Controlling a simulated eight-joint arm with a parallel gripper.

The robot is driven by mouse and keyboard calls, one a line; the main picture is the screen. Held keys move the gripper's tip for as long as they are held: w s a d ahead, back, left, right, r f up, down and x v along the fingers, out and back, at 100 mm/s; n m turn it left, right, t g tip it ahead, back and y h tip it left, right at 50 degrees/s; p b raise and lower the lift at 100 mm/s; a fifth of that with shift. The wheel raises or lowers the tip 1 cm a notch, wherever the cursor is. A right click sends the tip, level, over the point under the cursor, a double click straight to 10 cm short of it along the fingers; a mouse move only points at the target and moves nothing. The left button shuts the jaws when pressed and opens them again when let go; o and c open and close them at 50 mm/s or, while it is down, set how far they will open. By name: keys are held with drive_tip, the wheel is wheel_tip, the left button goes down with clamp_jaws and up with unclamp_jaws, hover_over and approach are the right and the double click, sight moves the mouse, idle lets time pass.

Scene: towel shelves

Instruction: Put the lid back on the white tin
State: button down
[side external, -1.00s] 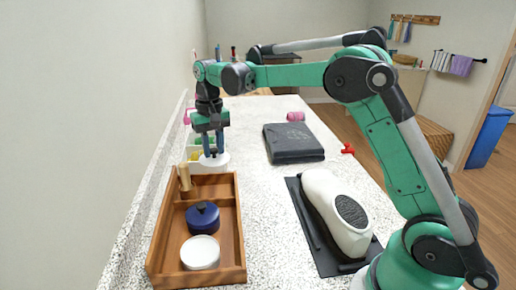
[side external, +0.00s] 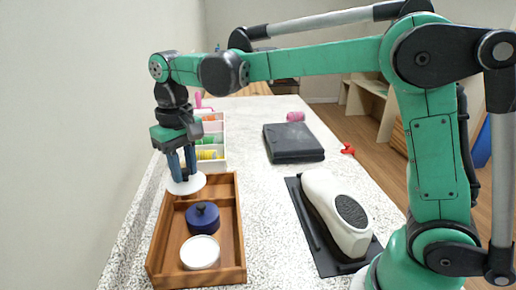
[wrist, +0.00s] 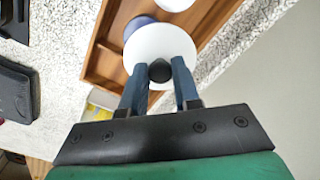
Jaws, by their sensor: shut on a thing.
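My gripper (side external: 183,172) is shut on the dark knob of a round white lid (side external: 187,184). It holds the lid above the far end of the wooden tray. The lid also shows in the wrist view (wrist: 160,44), with the knob (wrist: 160,71) between my blue fingers. The white tin (side external: 200,252) stands in the near end of the tray, a good way from the lid. In the wrist view a part of the tin (wrist: 175,3) shows at the top edge. I cannot see its inside clearly.
The wooden tray (side external: 240,250) also holds a blue lidded pot (side external: 203,218) between lid and tin. A white divided box (side external: 222,150) with colored spools stands behind. A dark folded towel (side external: 292,143) and a white bottle-like object (side external: 335,210) on a black mat lie to the right.

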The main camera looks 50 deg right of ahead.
drive_tip(key=shift+n, duration=0.9)
drive_tip(key=shift+s+a+f, duration=0.6)
drive_tip(key=shift+s+f, duration=0.35)
drive_tip(key=shift+f, duration=0.7)
drive_tip(key=shift+s+a+f, duration=0.55)
drive_tip(key=shift+s+f, duration=0.35)
drive_tip(key=shift+f, duration=0.75)
drive_tip(key=shift+s+a+f, duration=0.6)
drive_tip(key=shift+s+f, duration=0.35)
drive_tip(key=shift+f, duration=0.7)
drive_tip(key=shift+f, duration=0.15)
drive_tip(key=shift+c, duration=0.4)
unclamp_jaws()
wheel_tip(320, 180, up, 7)
